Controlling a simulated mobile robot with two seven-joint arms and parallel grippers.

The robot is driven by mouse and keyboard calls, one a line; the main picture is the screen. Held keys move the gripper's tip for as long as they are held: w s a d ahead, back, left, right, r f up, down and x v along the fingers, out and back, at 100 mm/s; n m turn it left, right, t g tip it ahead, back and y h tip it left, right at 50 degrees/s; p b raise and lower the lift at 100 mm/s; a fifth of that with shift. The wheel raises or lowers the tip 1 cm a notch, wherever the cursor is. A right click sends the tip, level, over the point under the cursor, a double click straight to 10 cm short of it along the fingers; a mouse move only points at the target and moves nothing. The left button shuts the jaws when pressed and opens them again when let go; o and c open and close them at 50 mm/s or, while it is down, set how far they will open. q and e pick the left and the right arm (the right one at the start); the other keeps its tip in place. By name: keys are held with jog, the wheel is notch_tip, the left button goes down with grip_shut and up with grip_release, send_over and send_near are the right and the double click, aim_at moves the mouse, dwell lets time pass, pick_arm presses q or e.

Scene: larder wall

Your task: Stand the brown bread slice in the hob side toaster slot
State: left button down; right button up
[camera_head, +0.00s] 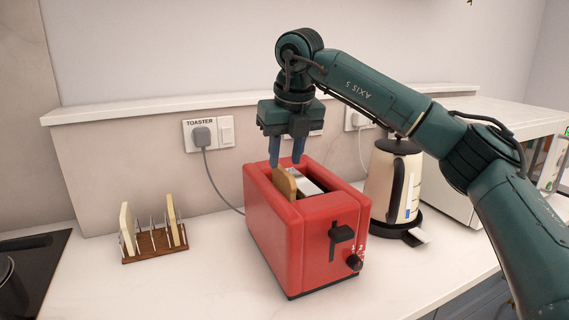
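The red toaster (318,222) stands on the worktop with its two slots on top. A brown bread slice (285,184) stands upright in its left slot, the one nearer the hob, with its top part sticking out. The other slot looks empty, with pale metal showing. My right gripper (286,161) points down just above the slice. Its two blue fingers are apart with nothing seen held between them. My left gripper is not in view.
A wooden toast rack (155,246) with two slices stands left of the toaster. A black hob (38,262) lies at the far left. A cream kettle (392,184) stands close right of the toaster. The toaster's cord runs to a wall socket (202,136). The front worktop is clear.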

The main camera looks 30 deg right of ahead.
jog(key=v, duration=0.9)
